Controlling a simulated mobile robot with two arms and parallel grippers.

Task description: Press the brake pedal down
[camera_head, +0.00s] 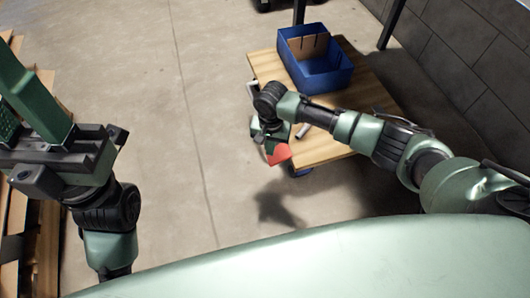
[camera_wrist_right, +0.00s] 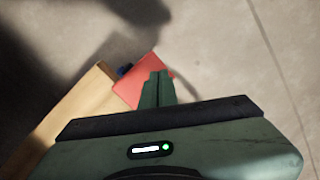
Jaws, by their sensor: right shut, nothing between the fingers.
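The brake pedal appears to be the red flat plate (camera_head: 278,154) at the near left corner of the wooden cart (camera_head: 322,146). In the right wrist view the red plate (camera_wrist_right: 133,92) lies just past the fingertips. My right gripper (camera_head: 272,138) is over the plate, with its green fingers (camera_wrist_right: 157,76) shut together and empty. The fingers overlap the plate's edge in the wrist view; I cannot tell whether they touch it. My left gripper (camera_head: 22,95) is at the far left, away from the cart, its fingers apart and tips partly out of frame.
A blue bin (camera_head: 340,78) with cardboard inside stands on the cart's far part. A metal bar (camera_head: 304,131) shows on the deck beside my right wrist. A wooden pallet (camera_head: 45,215) is at left. Bare concrete floor (camera_head: 180,90) lies between.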

